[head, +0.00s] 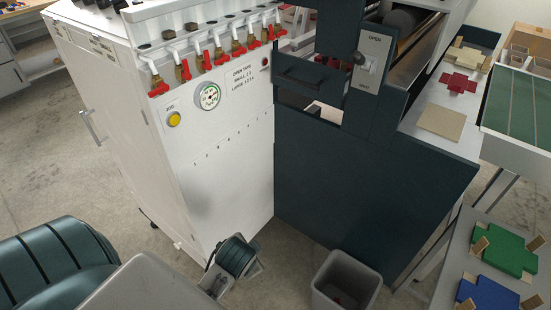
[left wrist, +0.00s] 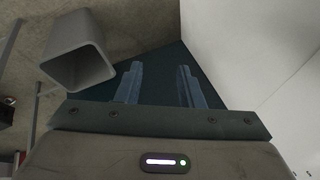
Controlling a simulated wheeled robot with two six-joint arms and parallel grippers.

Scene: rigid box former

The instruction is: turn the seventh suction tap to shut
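A row of brass suction taps with red handles runs along the top front of the white cabinet (head: 225,165) in the head view. The seventh tap (head: 279,31) is the rightmost, close to the dark machine; its handle is small and I cannot tell its exact angle. My left gripper (left wrist: 160,88) shows in the left wrist view with its two fingers apart and nothing between them. In the head view part of my left arm is low in front of the cabinet, well below the taps; its fingers are not visible there. My right gripper is in neither view.
A gauge (head: 208,96) and a yellow button (head: 174,119) are below the taps. The dark machine (head: 360,190) stands right of the cabinet, with an open/shut lever (head: 359,57). A grey bin (head: 345,283) is on the floor; it also shows in the left wrist view (left wrist: 93,66).

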